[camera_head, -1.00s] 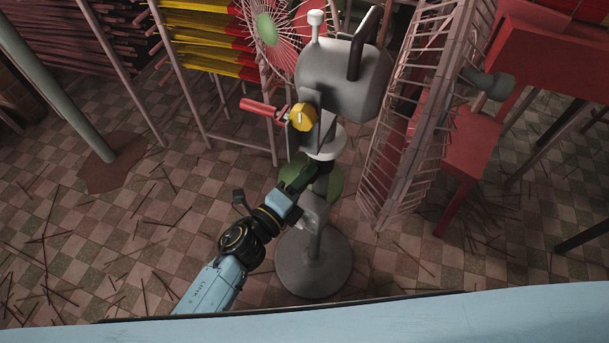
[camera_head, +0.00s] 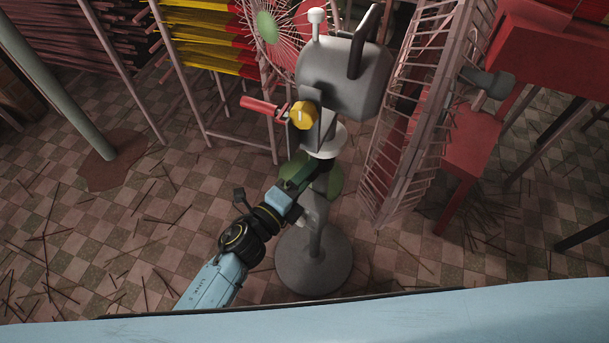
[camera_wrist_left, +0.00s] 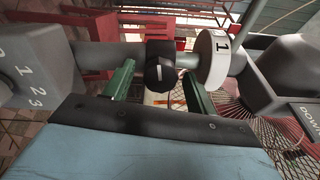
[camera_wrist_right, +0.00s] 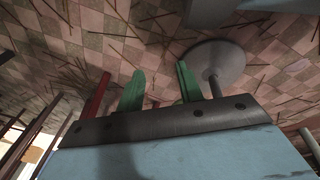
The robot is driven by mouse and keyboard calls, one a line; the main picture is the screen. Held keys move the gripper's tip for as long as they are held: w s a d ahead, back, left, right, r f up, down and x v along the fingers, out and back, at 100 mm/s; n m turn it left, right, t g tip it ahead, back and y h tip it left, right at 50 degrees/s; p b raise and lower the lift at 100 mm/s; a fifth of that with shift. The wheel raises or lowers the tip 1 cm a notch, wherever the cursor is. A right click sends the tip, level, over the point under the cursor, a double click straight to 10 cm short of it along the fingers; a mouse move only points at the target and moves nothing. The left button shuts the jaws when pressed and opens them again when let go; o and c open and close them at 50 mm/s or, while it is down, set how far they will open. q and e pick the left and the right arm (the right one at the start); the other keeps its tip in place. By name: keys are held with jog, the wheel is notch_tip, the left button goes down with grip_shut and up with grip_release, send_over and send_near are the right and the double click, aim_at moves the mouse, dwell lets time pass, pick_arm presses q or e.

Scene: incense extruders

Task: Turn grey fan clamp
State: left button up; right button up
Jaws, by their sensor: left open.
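The grey fan (camera_head: 343,78) stands upright on a post with a round base (camera_head: 314,262). In the left wrist view, its clamp shows as a black knob (camera_wrist_left: 160,74) on a dark collar around a grey bar. My left gripper (camera_wrist_left: 157,88) is open, with one green finger on each side of the knob in the picture. Whether the fingers touch the knob I cannot tell. In the head view, the left gripper (camera_head: 305,170) is at the post below the fan body and partly hides the clamp area. My right gripper (camera_wrist_right: 160,84) is open and empty above the floor.
A white dial marked 1 (camera_wrist_left: 213,60) sits right of the knob. A yellow knob (camera_head: 303,115) and red handle (camera_head: 260,105) are on the fan's left. A wire rack (camera_head: 430,120) stands close on the right. Thin sticks lie on the tiled floor.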

pick_arm(q)
jog(key=p+v, duration=0.1)
jog(key=v, duration=1.2)
jog(key=shift+s, duration=0.2)
pick_arm(e)
jog(key=s, duration=0.1)
jog(key=s+f, duration=0.2)
jog(key=shift+s+d, duration=0.1)
jog(key=shift+d, duration=0.15)
pick_arm(q)
jog(key=shift+a, duration=0.15)
